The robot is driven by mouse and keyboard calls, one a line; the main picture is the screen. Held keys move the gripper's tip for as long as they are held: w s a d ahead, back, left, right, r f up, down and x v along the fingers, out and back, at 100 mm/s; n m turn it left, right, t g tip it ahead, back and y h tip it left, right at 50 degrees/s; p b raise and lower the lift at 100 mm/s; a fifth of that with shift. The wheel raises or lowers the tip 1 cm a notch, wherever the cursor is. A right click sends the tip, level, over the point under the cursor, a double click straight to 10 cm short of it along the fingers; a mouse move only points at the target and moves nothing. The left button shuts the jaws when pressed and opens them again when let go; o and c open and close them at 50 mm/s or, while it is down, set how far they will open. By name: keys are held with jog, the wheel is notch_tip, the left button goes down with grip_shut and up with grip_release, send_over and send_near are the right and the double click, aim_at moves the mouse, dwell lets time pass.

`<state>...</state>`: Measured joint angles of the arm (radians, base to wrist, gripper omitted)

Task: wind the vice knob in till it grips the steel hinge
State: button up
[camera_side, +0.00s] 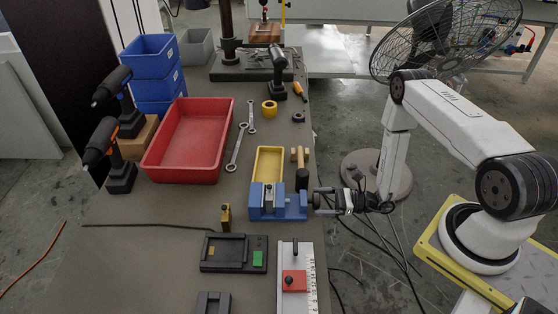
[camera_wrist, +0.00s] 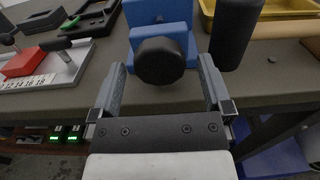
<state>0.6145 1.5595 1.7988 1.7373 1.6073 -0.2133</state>
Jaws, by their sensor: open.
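The blue vice (camera_side: 290,212) stands at the right edge of the bench, and part of it shows in the wrist view (camera_wrist: 172,12). A small grey metal piece, seemingly the steel hinge (camera_side: 268,196), is upright in the vice; I cannot tell whether the jaws touch it. The round black vice knob (camera_wrist: 160,61) faces me in the wrist view. My gripper (camera_wrist: 161,66) is open, with one finger on each side of the knob and visible gaps between. In the side view my gripper (camera_side: 318,201) reaches the vice from the right; the knob is hard to make out there.
A mallet with a black end (camera_side: 302,180) stands close beside the vice, near my right finger in the wrist view. A yellow tray (camera_side: 257,164) lies behind the vice. A red tray (camera_side: 185,175), a dark fixture (camera_side: 222,266) and a ruler stage (camera_side: 308,260) are also on the bench.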

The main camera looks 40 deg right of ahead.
jog(key=shift+w+a, duration=0.25)
jog(key=c, duration=1.2)
jog(key=shift+m, duration=0.4)
jog(key=shift+s+m, duration=0.1)
jog(key=shift+m, duration=2.5)
